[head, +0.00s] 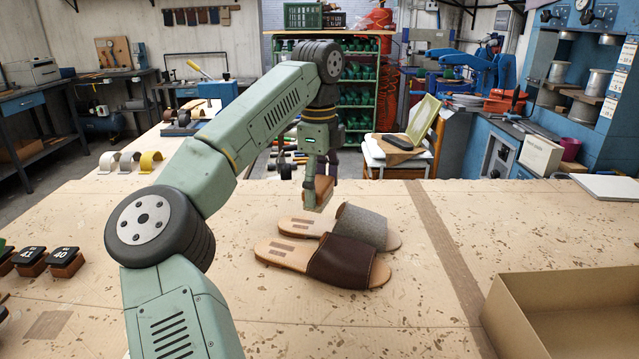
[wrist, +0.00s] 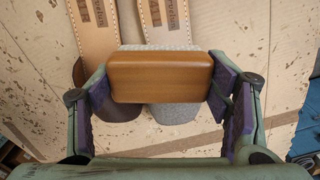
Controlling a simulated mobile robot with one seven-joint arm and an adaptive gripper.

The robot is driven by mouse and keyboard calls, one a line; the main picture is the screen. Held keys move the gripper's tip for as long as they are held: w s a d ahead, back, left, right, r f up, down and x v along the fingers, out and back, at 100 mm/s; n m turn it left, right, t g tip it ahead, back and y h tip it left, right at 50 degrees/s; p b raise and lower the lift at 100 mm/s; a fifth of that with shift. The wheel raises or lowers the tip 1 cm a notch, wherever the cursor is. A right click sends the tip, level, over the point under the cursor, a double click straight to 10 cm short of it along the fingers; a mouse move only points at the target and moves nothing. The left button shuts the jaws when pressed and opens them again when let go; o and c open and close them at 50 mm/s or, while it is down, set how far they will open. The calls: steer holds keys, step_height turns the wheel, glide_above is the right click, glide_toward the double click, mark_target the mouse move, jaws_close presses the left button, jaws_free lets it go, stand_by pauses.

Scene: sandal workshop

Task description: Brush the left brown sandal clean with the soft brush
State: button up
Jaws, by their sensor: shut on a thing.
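My gripper (head: 321,176) is shut on the soft brush (head: 318,192), a wooden block held above the table near the heel end of the rear sandal. In the wrist view the brush's wooden back (wrist: 160,76) sits between my two fingers, with a pale edge along its far side. Two flat sandals lie side by side. The front one has a dark brown strap (head: 343,262). The rear one has a grey, speckled strap (head: 362,227). In the wrist view the brown strap (wrist: 115,105) is at left and the grey strap (wrist: 175,112) at right, both partly hidden by the brush.
An open cardboard box (head: 560,310) stands at the front right of the table. Numbered dark blocks (head: 66,262) are at the left edge. A white stand with a dark object (head: 395,141) is behind the table. The table around the sandals is clear.

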steer(key=shift+a+f, duration=0.15)
steer(key=shift+f, duration=0.65)
steer(key=shift+f+b, duration=1.9)
steer(key=shift+f, duration=0.2)
steer(key=shift+f+b, duration=0.3)
steer(key=shift+f, duration=0.2)
steer(key=shift+r+p, duration=0.1)
steer(key=shift+p, duration=0.2)
steer(key=shift+w+r+p, duration=0.1)
steer(key=shift+w+p, duration=0.25)
steer(key=shift+p, duration=0.05)
steer(key=shift+w+d+p, duration=0.25)
steer(key=shift+w+p, duration=0.5)
steer(key=shift+p, duration=0.1)
steer(key=shift+w, duration=0.2)
steer(key=shift+s+f, duration=0.1)
steer(key=shift+f, duration=0.15)
